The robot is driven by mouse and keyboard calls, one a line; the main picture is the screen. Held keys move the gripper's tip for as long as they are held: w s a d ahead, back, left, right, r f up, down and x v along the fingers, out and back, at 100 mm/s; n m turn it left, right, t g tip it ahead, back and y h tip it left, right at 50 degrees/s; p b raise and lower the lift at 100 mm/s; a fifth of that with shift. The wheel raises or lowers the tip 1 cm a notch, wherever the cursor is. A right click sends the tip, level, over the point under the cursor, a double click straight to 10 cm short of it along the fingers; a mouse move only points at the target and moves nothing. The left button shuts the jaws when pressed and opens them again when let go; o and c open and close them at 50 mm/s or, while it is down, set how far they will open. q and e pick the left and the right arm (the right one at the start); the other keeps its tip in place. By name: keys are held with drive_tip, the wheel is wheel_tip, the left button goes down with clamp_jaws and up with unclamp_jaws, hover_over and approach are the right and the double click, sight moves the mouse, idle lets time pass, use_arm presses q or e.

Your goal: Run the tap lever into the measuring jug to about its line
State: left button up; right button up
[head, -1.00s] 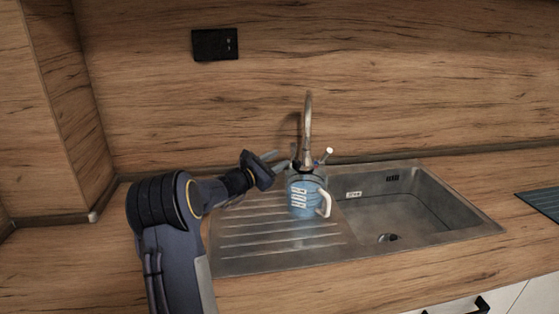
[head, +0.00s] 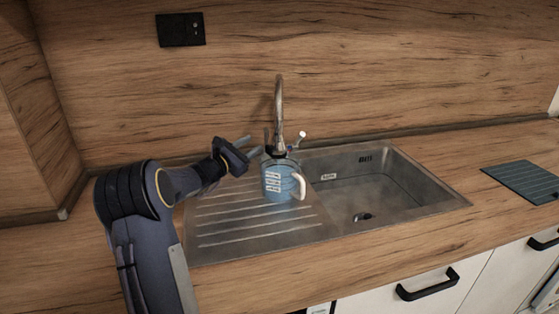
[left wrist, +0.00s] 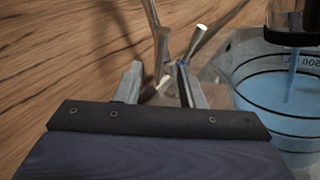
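The measuring jug (head: 277,184), clear with blue water and a pale handle, stands upright on the drainboard under the tap (head: 279,105). In the left wrist view the jug (left wrist: 275,125) is at the right, and a thin stream falls into it from the dark spout (left wrist: 290,25). Black lines and "500" show on its wall; I cannot tell exactly how the water sits against the line. The tap lever (head: 298,140) has a pale tip and sticks up right of the tap base. My left gripper (head: 252,148) is open, left of the tap base, its fingers (left wrist: 160,88) apart. My right gripper is out of view.
The steel sink's basin (head: 385,190) is empty, right of the jug. The ribbed drainboard (head: 230,228) is clear in front of the jug. A dark ribbed mat (head: 525,180) lies at the right. A black socket (head: 181,30) is on the wooden splashback.

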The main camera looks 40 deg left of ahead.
sight(265, 136)
use_arm(q)
drive_tip(key=shift+o, duration=0.2)
drive_tip(key=r+g+p, duration=0.1)
drive_tip(key=p, duration=0.2)
drive_tip(key=d+r+n+g+y+p, duration=0.1)
drive_tip(key=p, duration=0.3)
drive_tip(key=w+r+g+p, duration=0.1)
drive_tip(key=g+p, duration=0.1)
drive_tip(key=p, duration=0.1)
drive_tip(key=shift+d+r+y, duration=0.25)
drive_tip(key=shift+d+y, duration=0.15)
drive_tip(key=shift+n+g+y, duration=0.4)
drive_tip(key=shift+g, duration=0.2)
drive_tip(key=p+x, duration=0.1)
drive_tip(key=x, duration=0.2)
drive_tip(key=p+x, duration=0.2)
drive_tip(key=x, duration=0.2)
drive_tip(key=shift+w+a+f+p, duration=0.15)
drive_tip(key=shift+a+p, duration=0.15)
clamp_jaws()
